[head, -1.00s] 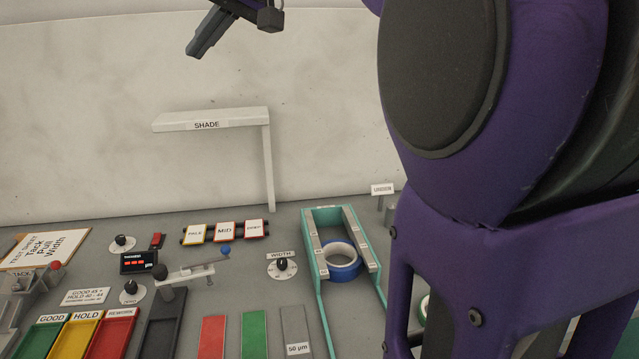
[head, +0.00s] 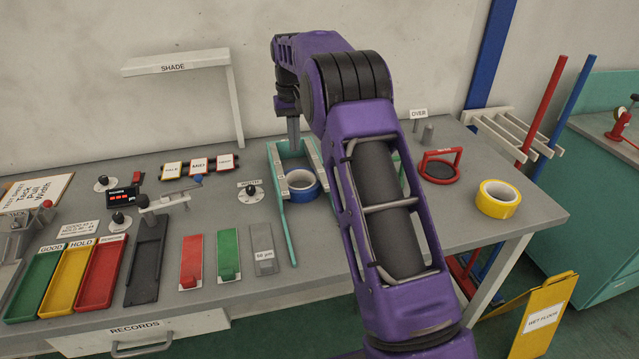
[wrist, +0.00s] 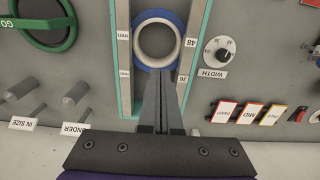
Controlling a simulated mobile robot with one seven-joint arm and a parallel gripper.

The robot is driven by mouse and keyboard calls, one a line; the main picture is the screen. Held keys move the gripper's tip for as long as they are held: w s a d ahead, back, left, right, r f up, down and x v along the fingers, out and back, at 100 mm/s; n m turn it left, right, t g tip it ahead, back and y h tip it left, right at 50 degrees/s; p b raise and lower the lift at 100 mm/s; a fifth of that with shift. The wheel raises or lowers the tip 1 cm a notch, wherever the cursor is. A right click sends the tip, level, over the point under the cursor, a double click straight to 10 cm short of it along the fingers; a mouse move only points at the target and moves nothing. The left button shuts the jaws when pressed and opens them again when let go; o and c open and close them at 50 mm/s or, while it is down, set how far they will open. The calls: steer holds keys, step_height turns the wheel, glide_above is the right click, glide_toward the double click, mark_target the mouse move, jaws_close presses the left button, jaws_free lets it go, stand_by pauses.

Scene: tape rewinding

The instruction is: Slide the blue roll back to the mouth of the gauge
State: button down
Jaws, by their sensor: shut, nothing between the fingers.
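The blue roll (head: 304,193) lies flat on the bench between the two grey rails of the teal gauge (head: 283,222). The rails narrow toward the back wall, and the teal arms run on toward the front. My gripper (head: 294,146) points down at the gauge's back end, behind the roll. In the wrist view my gripper (wrist: 160,74) is shut and empty, its fingertips at the edge of the blue roll (wrist: 138,59). I cannot tell whether they touch. In the head view my arm hides part of the gauge's right side.
The WIDTH knob (head: 251,190) is left of the gauge. Colour strips, including a green one (head: 229,255), lie front left. The shade shelf (head: 176,62) stands behind. A red ring (head: 458,154) and a yellow roll (head: 498,210) are on the right. Posts (wrist: 75,94) stand near the gauge.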

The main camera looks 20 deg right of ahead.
mark_target(300, 179)
steer(key=f+b, duration=0.1)
steer(key=f, duration=0.9)
steer(key=shift+d, duration=0.2)
steer(key=shift+s+f, duration=0.25)
steer(key=shift+s, duration=0.9)
steer(key=shift+s+f, duration=0.1)
steer(key=shift+s, duration=0.8)
steer(key=shift+s, duration=0.1)
